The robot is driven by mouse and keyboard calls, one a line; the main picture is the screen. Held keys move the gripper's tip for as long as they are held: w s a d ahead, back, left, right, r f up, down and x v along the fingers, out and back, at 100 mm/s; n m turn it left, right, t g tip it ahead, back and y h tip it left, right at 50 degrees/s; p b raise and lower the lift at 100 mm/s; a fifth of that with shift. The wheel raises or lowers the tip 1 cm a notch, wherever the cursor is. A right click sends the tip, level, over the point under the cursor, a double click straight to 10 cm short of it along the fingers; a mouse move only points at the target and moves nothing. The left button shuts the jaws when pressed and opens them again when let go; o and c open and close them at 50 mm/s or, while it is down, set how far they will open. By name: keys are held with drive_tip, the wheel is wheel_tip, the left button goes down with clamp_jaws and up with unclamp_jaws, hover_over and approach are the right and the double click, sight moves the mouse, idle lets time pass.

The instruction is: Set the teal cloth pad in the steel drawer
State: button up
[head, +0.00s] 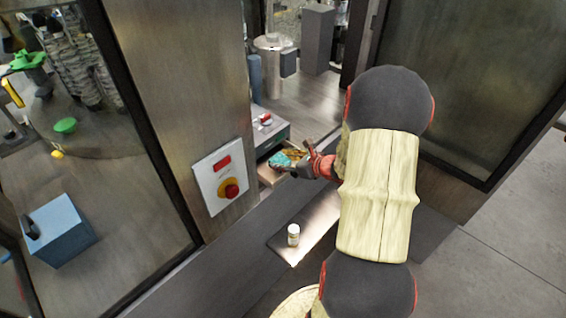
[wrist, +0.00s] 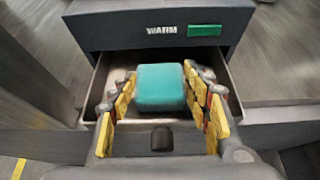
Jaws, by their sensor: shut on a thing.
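The teal cloth pad (wrist: 161,86) is between the fingers of my gripper (wrist: 163,103) in the wrist view. The gripper is shut on it. The steel drawer (wrist: 100,75) is pulled open beneath a grey housing marked WARM, and the pad shows over the drawer's opening. I cannot tell whether the pad touches the drawer floor. The drawer's dark knob (wrist: 161,139) shows below the pad, between the fingers. In the head view the pad (head: 284,158) is small at the tip of my gripper (head: 290,165), over the open drawer (head: 268,174), partly hidden by the gripper.
The grey housing (wrist: 120,30) with a green label (wrist: 204,30) stands right behind the drawer. A metal pillar with a red button (head: 231,190) is left of the opening. A small white bottle (head: 293,235) stands on the ledge in front.

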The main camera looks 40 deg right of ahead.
drive_tip(key=shift+f, duration=0.2)
drive_tip(key=shift+f, duration=0.15)
drive_tip(key=o, duration=0.9)
drive_tip(key=shift+o, duration=0.7)
drive_tip(key=shift+r, duration=0.2)
drive_tip(key=shift+s+r, duration=0.15)
drive_tip(key=shift+r, duration=0.05)
drive_tip(key=p+v, duration=0.2)
drive_tip(key=v, duration=0.9)
drive_tip(key=shift+s, duration=0.35)
